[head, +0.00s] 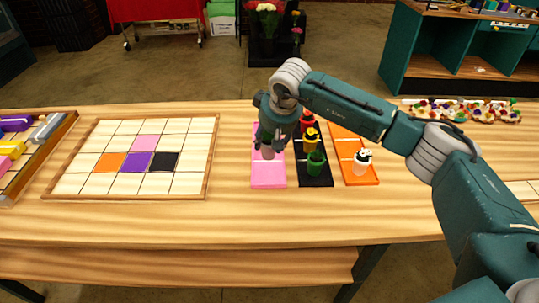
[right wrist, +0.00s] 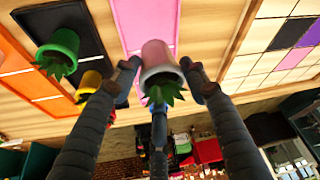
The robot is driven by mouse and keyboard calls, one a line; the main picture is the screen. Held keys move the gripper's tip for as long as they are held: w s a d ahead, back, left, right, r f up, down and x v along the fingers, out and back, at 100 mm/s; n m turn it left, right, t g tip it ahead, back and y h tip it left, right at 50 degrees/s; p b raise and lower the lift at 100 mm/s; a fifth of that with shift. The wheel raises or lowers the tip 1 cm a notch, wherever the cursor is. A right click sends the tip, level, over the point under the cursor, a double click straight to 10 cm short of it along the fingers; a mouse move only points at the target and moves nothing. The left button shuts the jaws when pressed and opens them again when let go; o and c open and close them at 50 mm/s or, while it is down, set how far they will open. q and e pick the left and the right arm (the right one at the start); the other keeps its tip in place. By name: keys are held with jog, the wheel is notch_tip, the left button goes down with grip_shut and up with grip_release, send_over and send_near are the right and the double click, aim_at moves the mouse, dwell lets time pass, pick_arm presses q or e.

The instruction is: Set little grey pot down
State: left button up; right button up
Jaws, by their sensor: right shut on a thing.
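The little grey pot (right wrist: 158,52) is between the fingers of my right gripper (right wrist: 161,75) in the right wrist view, with green leaves at its rim. In the head view the right gripper (head: 268,140) is over the pink tray (head: 268,182), and the grey pot (head: 268,153) shows just below it, partly hidden by the fingers. The pot looks roughly upright. I cannot tell whether its base touches the tray. My left gripper is not in view.
To the right, the black tray (head: 313,182) holds a red pot (head: 306,120), a yellow pot (head: 310,144) and a green pot (head: 315,168). A framed tile grid (head: 210,150) lies left.

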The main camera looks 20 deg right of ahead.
aim_at(270, 158)
notch_tip(270, 158, down, 3)
jog(key=shift+r, duration=0.1)
notch_tip(270, 158, down, 4)
jog(key=shift+f+p, duration=0.2)
jog(key=shift+p, duration=0.65)
jog(key=shift+f, duration=0.15)
jog(key=o, duration=1.5)
pick_arm(q)
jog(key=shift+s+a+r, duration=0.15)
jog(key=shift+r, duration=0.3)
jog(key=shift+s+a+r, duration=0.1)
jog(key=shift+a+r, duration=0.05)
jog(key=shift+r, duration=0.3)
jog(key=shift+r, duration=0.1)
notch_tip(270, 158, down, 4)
jog(key=b, duration=0.4)
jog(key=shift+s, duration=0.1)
pick_arm(e)
jog(key=v, duration=1.2)
